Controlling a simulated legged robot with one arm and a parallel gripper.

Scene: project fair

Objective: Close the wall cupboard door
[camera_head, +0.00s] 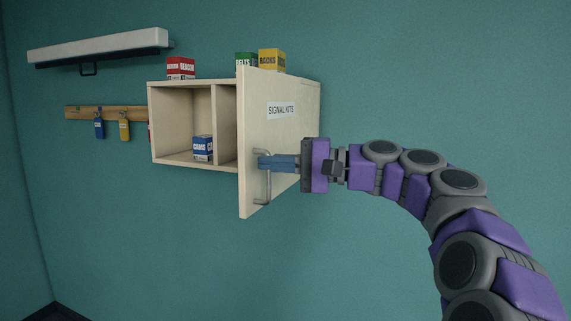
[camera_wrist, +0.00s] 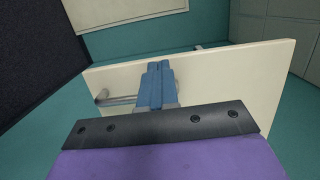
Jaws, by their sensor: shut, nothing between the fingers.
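The wall cupboard (camera_head: 184,124) is a pale wooden box on the teal wall, with its left part open to view. Its door (camera_head: 281,146), labelled "SIGNAL KITS", stands open, swung out towards me. The door has a grey bar handle (camera_head: 265,176) near its free edge. My gripper (camera_head: 262,162) is at the outer face of the door, beside the handle, with its blue fingers together and empty. I cannot tell whether the fingertips touch the door or handle. In the wrist view the door (camera_wrist: 235,85) spans behind my fingers (camera_wrist: 158,68), and the handle (camera_wrist: 110,99) shows to their left.
A blue box (camera_head: 202,148) stands inside the cupboard. A red box (camera_head: 181,68), a green box (camera_head: 246,62) and a yellow box (camera_head: 272,60) stand on top. A rail (camera_head: 90,112) with padlocks and a white wall unit (camera_head: 98,46) are to the left. The right wall is bare.

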